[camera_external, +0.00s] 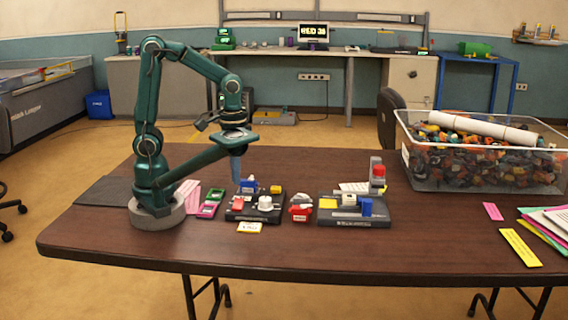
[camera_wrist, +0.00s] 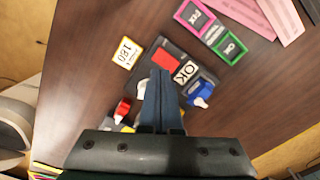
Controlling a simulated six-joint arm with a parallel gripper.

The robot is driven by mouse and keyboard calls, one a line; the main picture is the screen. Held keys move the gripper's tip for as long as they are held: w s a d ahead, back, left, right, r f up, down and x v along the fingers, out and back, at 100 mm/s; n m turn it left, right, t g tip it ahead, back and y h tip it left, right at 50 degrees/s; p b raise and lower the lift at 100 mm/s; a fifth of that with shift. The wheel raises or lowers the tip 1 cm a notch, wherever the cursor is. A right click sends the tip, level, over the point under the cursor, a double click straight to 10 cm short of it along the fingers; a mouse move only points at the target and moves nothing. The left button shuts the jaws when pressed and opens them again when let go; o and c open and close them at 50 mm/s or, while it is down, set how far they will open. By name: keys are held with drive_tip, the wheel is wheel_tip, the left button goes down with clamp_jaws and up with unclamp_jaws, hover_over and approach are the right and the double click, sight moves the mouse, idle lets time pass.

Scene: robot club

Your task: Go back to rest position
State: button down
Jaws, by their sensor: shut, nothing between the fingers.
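My gripper (camera_external: 236,168) points straight down above the back left edge of the left dark board, with my green arm bent over the table (camera_external: 120,235). In the wrist view my gripper (camera_wrist: 162,78) has its two blue-grey fingers together, with nothing between them. Below it is the left dark board (camera_external: 240,216), which carries a red block (camera_external: 238,203), a white round part (camera_external: 265,203), a blue part (camera_external: 249,186) and a yellow block (camera_external: 275,189). In the wrist view the red block (camera_wrist: 165,59) and the blue part (camera_wrist: 201,91) lie close to the fingertips.
A second dark board (camera_external: 350,217) with blocks stands to the right, and a red-and-white object (camera_external: 301,207) sits between the boards. A clear bin (camera_external: 480,170) of parts fills the right back. Pink and green tags (camera_external: 209,208) lie near my base. The table's front is clear.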

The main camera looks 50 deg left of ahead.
drive_tip(key=shift+r, duration=0.3)
drive_tip(key=a+r+n+t, duration=0.3)
drive_tip(key=a+r+t, duration=0.2)
drive_tip(key=a, duration=0.4)
drive_tip(key=shift+s+a+t, duration=0.15)
drive_tip(key=shift+s+t, duration=0.15)
drive_tip(key=shift+s, duration=0.1)
drive_tip(key=shift+r, duration=0.1)
idle(0.5)
